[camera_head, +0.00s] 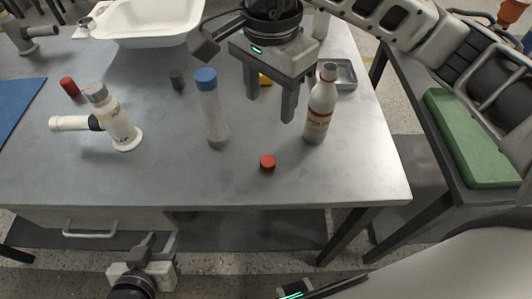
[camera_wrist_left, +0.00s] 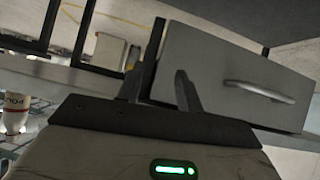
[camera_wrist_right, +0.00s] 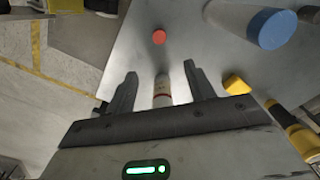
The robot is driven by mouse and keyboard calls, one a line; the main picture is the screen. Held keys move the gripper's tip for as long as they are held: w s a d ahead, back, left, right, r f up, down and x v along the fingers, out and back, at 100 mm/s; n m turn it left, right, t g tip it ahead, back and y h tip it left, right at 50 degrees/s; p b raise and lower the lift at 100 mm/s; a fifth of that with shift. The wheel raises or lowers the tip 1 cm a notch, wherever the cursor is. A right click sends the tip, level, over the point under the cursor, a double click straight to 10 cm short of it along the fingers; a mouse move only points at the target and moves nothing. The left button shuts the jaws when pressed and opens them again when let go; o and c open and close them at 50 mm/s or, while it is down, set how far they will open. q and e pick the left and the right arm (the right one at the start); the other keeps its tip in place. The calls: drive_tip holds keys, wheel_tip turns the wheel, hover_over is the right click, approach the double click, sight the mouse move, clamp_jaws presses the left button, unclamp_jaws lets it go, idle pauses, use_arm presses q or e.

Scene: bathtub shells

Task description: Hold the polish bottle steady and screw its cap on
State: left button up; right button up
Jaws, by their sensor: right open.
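The polish bottle (camera_head: 321,108), white with a red band and label, stands upright near the table's right end, its neck uncapped. A small red cap (camera_head: 267,162) lies on the table, front left of the bottle. My right gripper (camera_head: 272,105) is open and empty, just left of the bottle in the head view. In the right wrist view the bottle (camera_wrist_right: 162,90) appears between its fingers; whether they touch is unclear. My left gripper (camera_head: 158,243) is open and empty, in front of the table by the drawer.
A tall blue-capped bottle (camera_head: 213,112) stands left of the right gripper. Further left are a white bottle (camera_head: 121,125) with a white pipe piece beside it, and another red cap (camera_head: 69,87). A grey tray (camera_head: 346,73) lies behind the polish bottle. The table's front middle is mostly clear.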

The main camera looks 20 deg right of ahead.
hover_over(268, 161)
drive_tip(key=f, duration=1.1)
drive_tip(key=shift+w+d+p, duration=0.1)
drive_tip(key=shift+w+p, duration=0.1)
drive_tip(key=shift+p, duration=0.1)
wheel_tip(268, 161, down, 5)
drive_tip(key=shift+s+f+p, duration=0.1)
drive_tip(key=shift+s+p, duration=0.05)
drive_tip(key=shift+p, duration=0.35)
drive_tip(key=c, duration=1)
